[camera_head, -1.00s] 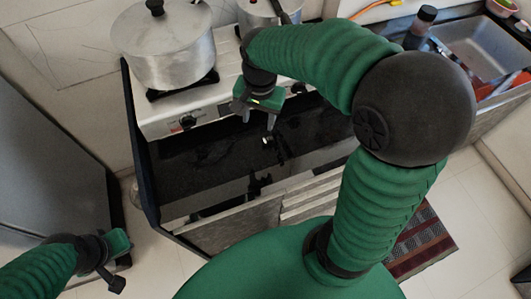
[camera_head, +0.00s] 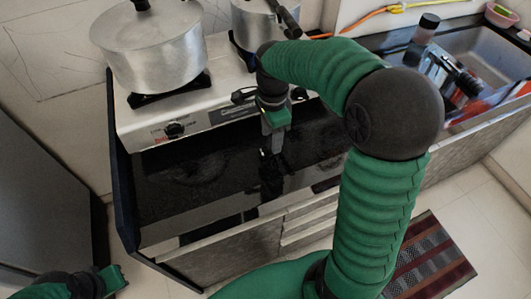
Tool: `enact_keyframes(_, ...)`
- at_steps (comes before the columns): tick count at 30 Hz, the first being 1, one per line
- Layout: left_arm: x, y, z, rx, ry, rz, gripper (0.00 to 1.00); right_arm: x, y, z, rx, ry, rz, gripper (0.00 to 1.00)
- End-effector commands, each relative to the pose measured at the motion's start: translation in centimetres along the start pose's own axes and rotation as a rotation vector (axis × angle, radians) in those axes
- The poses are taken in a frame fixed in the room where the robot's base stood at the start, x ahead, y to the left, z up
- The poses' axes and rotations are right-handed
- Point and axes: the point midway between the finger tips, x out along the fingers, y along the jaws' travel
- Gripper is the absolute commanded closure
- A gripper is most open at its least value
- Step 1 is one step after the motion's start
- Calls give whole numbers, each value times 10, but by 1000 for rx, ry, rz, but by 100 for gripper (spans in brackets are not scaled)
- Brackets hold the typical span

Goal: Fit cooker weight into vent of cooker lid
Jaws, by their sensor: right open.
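A metal cooker (camera_head: 262,22) with a long black handle (camera_head: 289,22) stands on the stove at the back, partly cut off by the top edge and partly behind my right arm. Its vent cannot be made out. My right gripper (camera_head: 272,148) is open and points down over the black counter in front of the stove. I cannot make out the cooker weight; the area under the fingers is dark, with a reflection in the counter. My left gripper (camera_head: 118,279) is at the lower left, away from the counter, its jaws unclear.
A large lidded pot (camera_head: 150,48) stands on the left of the white stove (camera_head: 140,122). The glossy black counter (camera_head: 190,180) is clear left of my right gripper. A sink (camera_head: 485,55) with bottles and red items is at the right.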

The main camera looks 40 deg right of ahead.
Motion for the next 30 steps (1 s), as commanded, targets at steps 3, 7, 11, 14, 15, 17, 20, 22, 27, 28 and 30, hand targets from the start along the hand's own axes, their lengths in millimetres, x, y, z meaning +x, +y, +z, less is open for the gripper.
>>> enact_keyframes(3,12,0,3,0,0,0,100,26,1,1,1,-2,5,49)
enact_keyframes(7,17,0,4,0,0,0,100,45,0,1,0,-1,4,49)
enact_keyframes(11,15,0,4,0,0,0,100,44,0,1,0,0,1,49)
enact_keyframes(14,15,0,4,0,0,0,100,44,0,1,0,0,1,52)
enact_keyframes(15,15,0,4,0,0,0,100,44,0,1,-1,0,1,57)
enact_keyframes(17,15,0,4,0,0,0,100,44,0,1,-1,0,1,65)
enact_keyframes(20,15,0,4,0,0,0,100,44,0,1,-1,0,1,78)
enact_keyframes(22,15,0,4,0,0,0,100,44,0,1,-1,0,1,87)
enact_keyframes(27,15,0,4,0,0,0,100,44,0,1,-1,0,1,100)
enact_keyframes(28,15,0,4,0,0,0,100,44,0,1,-1,0,1,100)
enact_keyframes(30,15,0,4,0,0,0,100,44,0,1,-1,0,1,100)
